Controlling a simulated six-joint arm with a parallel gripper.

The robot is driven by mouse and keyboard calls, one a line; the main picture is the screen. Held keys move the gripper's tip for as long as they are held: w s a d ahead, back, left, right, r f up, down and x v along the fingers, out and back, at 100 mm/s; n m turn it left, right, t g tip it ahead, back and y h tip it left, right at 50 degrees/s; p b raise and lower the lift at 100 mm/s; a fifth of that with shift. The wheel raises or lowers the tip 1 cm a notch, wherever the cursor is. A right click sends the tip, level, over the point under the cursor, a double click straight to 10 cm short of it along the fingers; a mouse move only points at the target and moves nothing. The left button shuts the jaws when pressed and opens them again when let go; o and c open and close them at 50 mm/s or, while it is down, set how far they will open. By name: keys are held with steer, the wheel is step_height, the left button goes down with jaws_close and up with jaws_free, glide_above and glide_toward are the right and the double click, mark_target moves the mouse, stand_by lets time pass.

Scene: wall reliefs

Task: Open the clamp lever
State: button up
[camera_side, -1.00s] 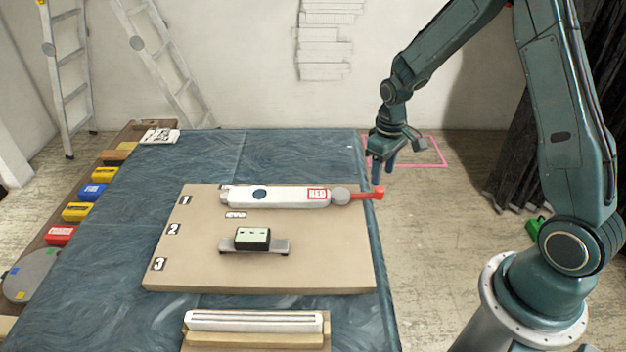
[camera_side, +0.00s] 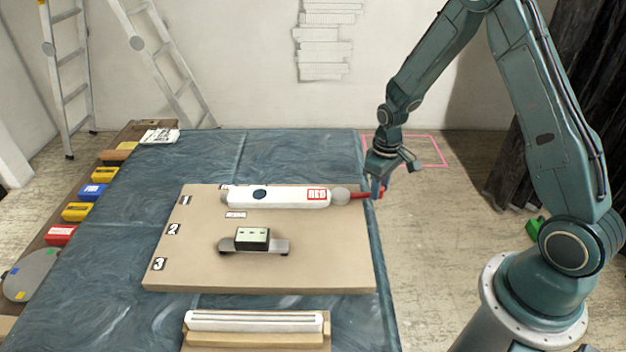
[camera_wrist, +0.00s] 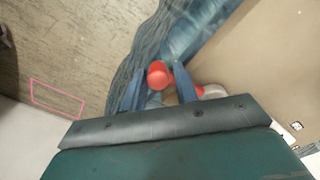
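The clamp is a white cylinder (camera_side: 285,197) with a "RED" label, lying along the top of a tan board (camera_side: 200,270). Its red lever (camera_side: 359,196) points right from a grey round pivot (camera_side: 340,196), past the board's edge. My gripper (camera_side: 377,188) is lowered at the lever's outer end. In the wrist view the lever's red knob (camera_wrist: 159,74) shows between the two blue fingers of my gripper (camera_wrist: 160,85), which stand apart. A gap shows beside the lever; I cannot tell if a finger touches it.
A green-topped block (camera_side: 252,239) sits on a grey bracket in the board's middle. A slotted white bar (camera_side: 254,321) lies in front. Coloured boxes (camera_side: 92,192) line the left side.

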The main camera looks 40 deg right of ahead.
jaws_close()
steer(key=shift+w+r, duration=0.1)
stand_by(0.4)
